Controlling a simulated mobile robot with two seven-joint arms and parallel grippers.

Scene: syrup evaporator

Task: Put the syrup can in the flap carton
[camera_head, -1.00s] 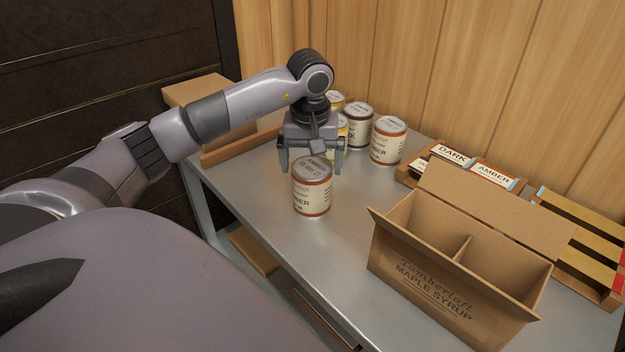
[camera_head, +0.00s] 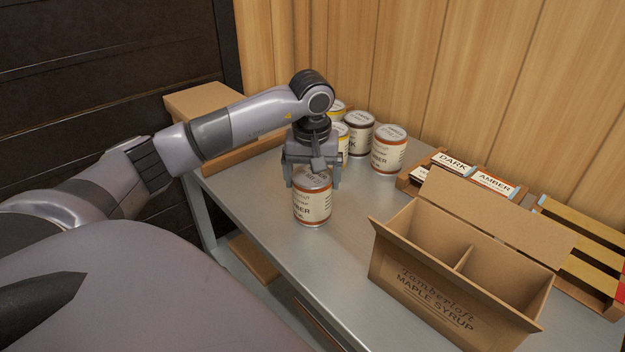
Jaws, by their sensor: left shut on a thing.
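The syrup can (camera_head: 312,208) is cream with red-brown bands and an AMBER label, standing upright at the near-left part of the metal table. My left gripper (camera_head: 313,184) points down over it, shut on its upper part, with a finger on each side. The flap carton (camera_head: 420,290) stands open to the right of the can, marked "Tamberloft MAPLE SYRUP". A divider splits it into two compartments, and both look empty as far as I can see. Its back flap (camera_head: 497,213) stands up and leans back. My right gripper is not in view.
Several other cans stand behind, including an amber one (camera_head: 388,150) and a dark-banded one (camera_head: 359,135). A label tray (camera_head: 408,183) and a rack with yellow strips (camera_head: 583,238) lie behind the carton. A closed cardboard box (camera_head: 205,99) is at back left. Bare table (camera_head: 352,243) lies between can and carton.

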